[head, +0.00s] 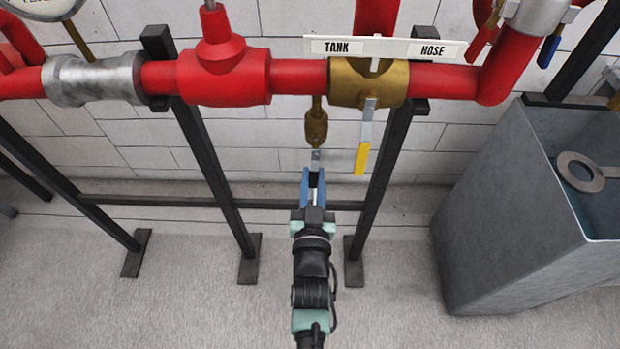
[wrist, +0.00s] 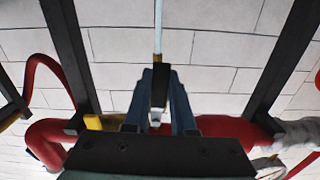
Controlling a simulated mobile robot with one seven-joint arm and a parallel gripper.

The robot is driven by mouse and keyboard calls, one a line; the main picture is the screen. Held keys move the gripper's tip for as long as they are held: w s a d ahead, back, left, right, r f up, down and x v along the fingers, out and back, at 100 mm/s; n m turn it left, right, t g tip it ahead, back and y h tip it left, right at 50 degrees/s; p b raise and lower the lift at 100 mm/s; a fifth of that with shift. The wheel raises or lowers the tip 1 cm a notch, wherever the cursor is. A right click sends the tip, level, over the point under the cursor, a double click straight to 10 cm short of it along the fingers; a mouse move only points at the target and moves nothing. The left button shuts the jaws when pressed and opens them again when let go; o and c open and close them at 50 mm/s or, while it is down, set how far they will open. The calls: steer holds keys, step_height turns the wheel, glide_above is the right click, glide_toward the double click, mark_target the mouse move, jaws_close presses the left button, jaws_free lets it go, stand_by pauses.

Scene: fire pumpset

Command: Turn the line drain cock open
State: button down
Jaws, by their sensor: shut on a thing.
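The line drain cock (head: 316,127) is a small brass fitting hanging under the red pipe in the head view. A short grey lever (head: 316,157) hangs below it and runs down to a black grip (head: 313,179). My gripper (head: 314,183), with blue fingers, comes from below and is shut on this grip. In the wrist view my gripper (wrist: 160,92) has its fingers on either side of the black grip (wrist: 159,86). A thin pale strip (wrist: 158,38) runs up from there; I cannot tell what it is. The fingers partly hide the grip.
A brass valve (head: 346,82) with a yellow-handled lever (head: 361,158) hangs close to the right, under a TANK/HOSE plate (head: 385,48). Black stand legs (head: 212,165) flank my arm. A grey tank (head: 515,205) stands right. Floor at left is mostly clear.

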steer(key=shift+d+n, duration=0.25)
steer(key=shift+n, duration=0.05)
stand_by(0.4)
steer(key=c, duration=0.7)
jaws_free()
steer(key=shift+c, duration=0.2)
steer(key=s, duration=1.3)
